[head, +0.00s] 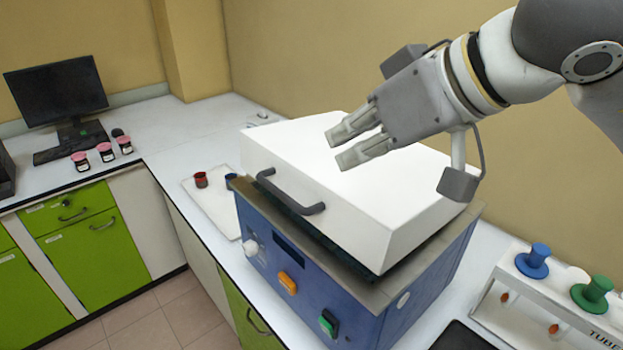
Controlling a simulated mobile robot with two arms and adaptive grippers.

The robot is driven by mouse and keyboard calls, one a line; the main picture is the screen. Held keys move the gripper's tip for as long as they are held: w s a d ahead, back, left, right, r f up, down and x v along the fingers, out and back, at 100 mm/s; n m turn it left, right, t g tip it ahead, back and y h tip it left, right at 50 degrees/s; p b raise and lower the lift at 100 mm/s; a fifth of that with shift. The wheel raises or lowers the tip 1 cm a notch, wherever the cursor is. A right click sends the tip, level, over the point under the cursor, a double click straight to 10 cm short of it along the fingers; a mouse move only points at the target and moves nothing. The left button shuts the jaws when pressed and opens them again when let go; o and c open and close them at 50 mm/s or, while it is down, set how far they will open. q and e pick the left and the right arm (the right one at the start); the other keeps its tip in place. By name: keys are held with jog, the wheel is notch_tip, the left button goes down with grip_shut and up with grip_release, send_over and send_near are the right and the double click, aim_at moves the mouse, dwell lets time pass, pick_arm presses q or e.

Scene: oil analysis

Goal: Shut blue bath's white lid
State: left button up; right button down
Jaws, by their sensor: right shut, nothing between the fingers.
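The blue bath (300,285) stands on the white bench with a knob and orange and green switches on its front. Its white lid (345,195) lies over the top of the bath, with a dark strip showing between the lid's lower front edge and the grey rim (352,286). I cannot tell whether the lid is fully seated. The lid's dark handle (290,195) is on its front face and nothing holds it. My right gripper (350,143) is shut and empty above the lid's top, behind the handle; whether it touches the lid is unclear. My left gripper is out of view.
A white tray (213,210) with a red cup (200,179) and a dark blue cup lies left of the bath. A tube rack (545,300) with blue and green pieces stands at the right. Pink-capped jars and a monitor (56,90) are at the back left.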

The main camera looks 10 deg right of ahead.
jog(key=p, duration=0.2)
send_over(311, 210)
notch_tip(311, 210, down, 5)
notch_tip(311, 210, down, 3)
jog(key=shift+f+p, duration=0.1)
jog(key=shift+p, duration=0.75)
jog(key=shift+f, duration=0.55)
jog(key=shift+f, duration=0.1)
